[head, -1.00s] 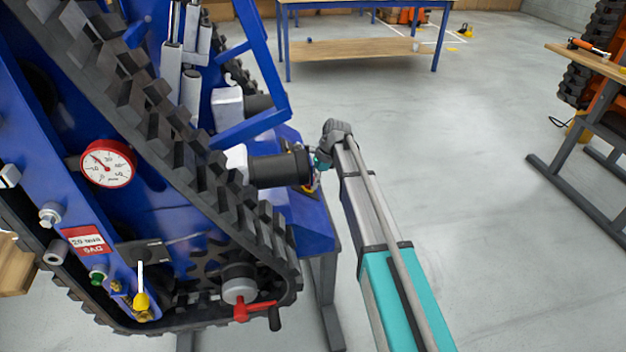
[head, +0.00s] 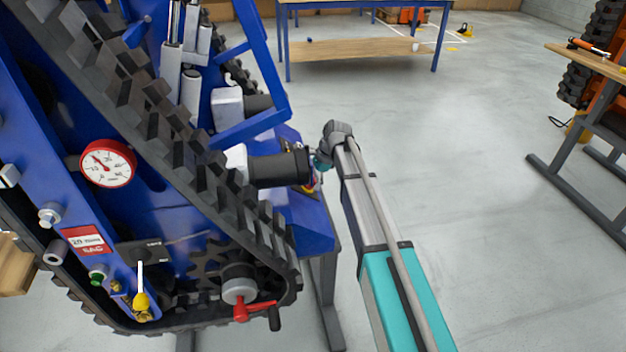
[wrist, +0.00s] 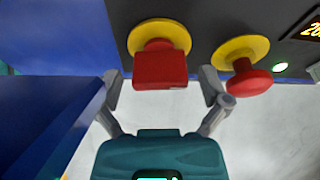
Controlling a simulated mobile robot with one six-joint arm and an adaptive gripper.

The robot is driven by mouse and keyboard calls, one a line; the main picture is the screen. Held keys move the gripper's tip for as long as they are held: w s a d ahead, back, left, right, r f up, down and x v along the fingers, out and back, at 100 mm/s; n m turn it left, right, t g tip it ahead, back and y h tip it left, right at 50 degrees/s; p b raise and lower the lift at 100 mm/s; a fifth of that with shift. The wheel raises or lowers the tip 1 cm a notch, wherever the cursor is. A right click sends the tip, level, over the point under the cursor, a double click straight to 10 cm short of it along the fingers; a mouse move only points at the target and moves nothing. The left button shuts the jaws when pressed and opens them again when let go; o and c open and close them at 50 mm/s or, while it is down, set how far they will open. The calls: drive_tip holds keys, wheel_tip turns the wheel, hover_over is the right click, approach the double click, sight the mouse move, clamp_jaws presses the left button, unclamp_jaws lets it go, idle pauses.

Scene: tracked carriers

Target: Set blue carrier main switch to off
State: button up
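The main switch, a blocky red handle (wrist: 160,70) on a round yellow plate (wrist: 160,35), is on the dark panel (wrist: 205,15) of the blue carrier (head: 305,225). In the wrist view my gripper (wrist: 164,88) has its grey fingers spread, one on each side of the red handle, with a gap showing on both sides. I cannot read an on or off mark. In the head view my gripper (head: 318,178) is small beside the carrier's end, partly hidden by a black cylinder (head: 280,168), and the switch cannot be made out.
A red mushroom button (wrist: 250,82) on a yellow disc sits just right of the switch, beside a lit green lamp (wrist: 280,67) and an orange display (wrist: 312,29). A blue wall (wrist: 45,115) is close on the left. Open floor (head: 470,200) lies right of my arm.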

drive_tip(key=shift+m, duration=0.4)
drive_tip(key=shift+r+m+p, duration=0.3)
drive_tip(key=shift+p, duration=0.1)
drive_tip(key=w+p+v, duration=0.1)
drive_tip(key=p+v, duration=1.1)
drive_tip(key=v, duration=0.1)
drive_tip(key=s+d+r+n+h+p, duration=0.2)
drive_tip(key=s+d+r+n+p, duration=0.6)
drive_tip(key=s, duration=0.8)
drive_tip(key=d+r+p, duration=0.3)
drive_tip(key=r+p, duration=0.1)
drive_tip(key=p, duration=0.1)
drive_tip(key=shift+d+n+h, duration=0.15)
drive_tip(key=shift+n+h, duration=0.15)
drive_tip(key=shift+h, duration=0.1)
drive_tip(key=shift+r, duration=0.15)
